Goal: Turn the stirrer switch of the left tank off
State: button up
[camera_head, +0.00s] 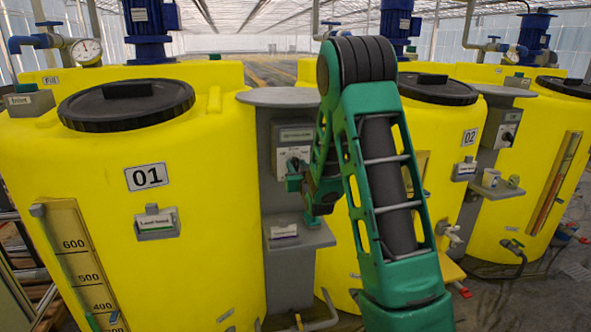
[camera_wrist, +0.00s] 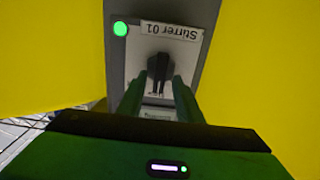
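The left tank (camera_head: 190,215) is yellow and marked 01. To its right a grey post carries a switch box (camera_head: 292,150). In the wrist view its label (camera_wrist: 171,33), upside down, reads Stirrer 01. A green lamp (camera_wrist: 120,29) is lit beside the label. The black switch knob (camera_wrist: 160,68) stands upright in that picture. My gripper (camera_head: 294,181) is at the switch, its fingers apart. In the wrist view the fingertips (camera_wrist: 160,86) lie on either side of the knob's near end; I cannot tell whether they touch it.
A grey shelf (camera_head: 305,238) with a small labelled block (camera_head: 284,232) juts out below the switch. Tank 02 (camera_head: 455,205) stands to the right, with its own switch box (camera_head: 507,128). Yellow tank walls flank the post closely on both sides.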

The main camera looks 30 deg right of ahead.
grip_shut()
jog(key=shift+n, duration=0.3)
jog(key=n, duration=0.4)
jog(key=shift+w+a, duration=0.1)
jog(key=shift+a, duration=0.25)
jog(key=shift+w+a+f+n, duration=0.1)
jog(key=shift+a+f+n, duration=0.05)
jog(key=shift+n, duration=0.95)
jog(key=shift+a+f+n, duration=0.1)
jog(key=shift+n, duration=1)
jog(key=shift+a, duration=0.1)
jog(key=shift+c, duration=0.3)
grip_release()
jog(key=shift+o, duration=0.3)
